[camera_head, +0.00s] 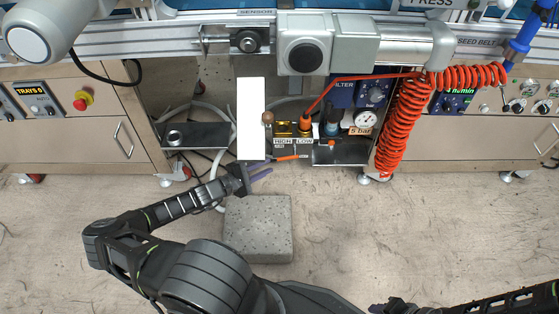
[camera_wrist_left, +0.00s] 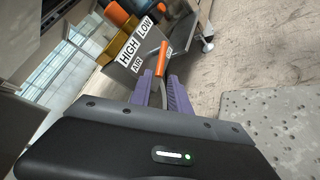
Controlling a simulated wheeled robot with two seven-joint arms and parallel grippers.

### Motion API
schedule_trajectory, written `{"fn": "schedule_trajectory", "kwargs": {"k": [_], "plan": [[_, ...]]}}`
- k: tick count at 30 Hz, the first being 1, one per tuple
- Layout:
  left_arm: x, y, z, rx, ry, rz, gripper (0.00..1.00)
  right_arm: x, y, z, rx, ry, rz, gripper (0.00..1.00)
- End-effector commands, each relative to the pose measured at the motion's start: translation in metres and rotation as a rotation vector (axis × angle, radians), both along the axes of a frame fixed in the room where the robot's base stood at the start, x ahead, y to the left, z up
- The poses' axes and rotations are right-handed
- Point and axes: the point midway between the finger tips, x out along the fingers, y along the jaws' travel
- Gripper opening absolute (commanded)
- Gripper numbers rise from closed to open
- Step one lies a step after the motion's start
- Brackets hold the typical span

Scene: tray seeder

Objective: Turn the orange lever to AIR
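The orange lever (camera_head: 290,157) lies nearly level under the HIGH and LOW labels at the front of the valve panel. It also shows in the left wrist view (camera_wrist_left: 162,58), with its grey metal rod running down between my finger tips as seen there. The small AIR label (camera_wrist_left: 137,63) is left of the lever in that view. My left gripper (camera_head: 262,173) is open, with purple fingers just left of and nearer than the lever; whether they touch it I cannot tell. My right gripper (camera_head: 378,308) is mostly cut off at the bottom edge.
A white upright panel (camera_head: 251,118) stands just left of the valves. A red coiled hose (camera_head: 400,125) hangs to the right, beside the pressure gauge (camera_head: 365,120). A grey stone block (camera_head: 258,228) is on the floor below my left gripper. The floor to the right is clear.

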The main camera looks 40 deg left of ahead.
Motion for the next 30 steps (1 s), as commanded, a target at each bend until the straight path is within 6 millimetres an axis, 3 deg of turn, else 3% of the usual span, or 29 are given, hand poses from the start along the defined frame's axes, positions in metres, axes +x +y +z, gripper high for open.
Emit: {"fn": "schedule_trajectory", "kwargs": {"k": [9, 15, 24, 30], "plan": [[0.044, -0.013, -0.014, -0.001, -0.001, -0.002, 0.22, 0.003, -0.001, -0.020, -0.003, -0.008, -0.006, 0.36], [0.064, -0.016, -0.017, -0.001, 0.000, 0.000, 0.22, 0.005, -0.001, -0.026, -0.004, -0.012, -0.008, 0.36], [0.066, -0.017, -0.016, -0.001, 0.000, 0.000, 0.22, 0.005, -0.001, -0.026, -0.004, -0.012, -0.008, 0.36], [0.066, -0.017, -0.016, -0.001, 0.000, 0.000, 0.07, 0.005, -0.001, -0.026, -0.004, -0.012, -0.008, 0.36]]}}
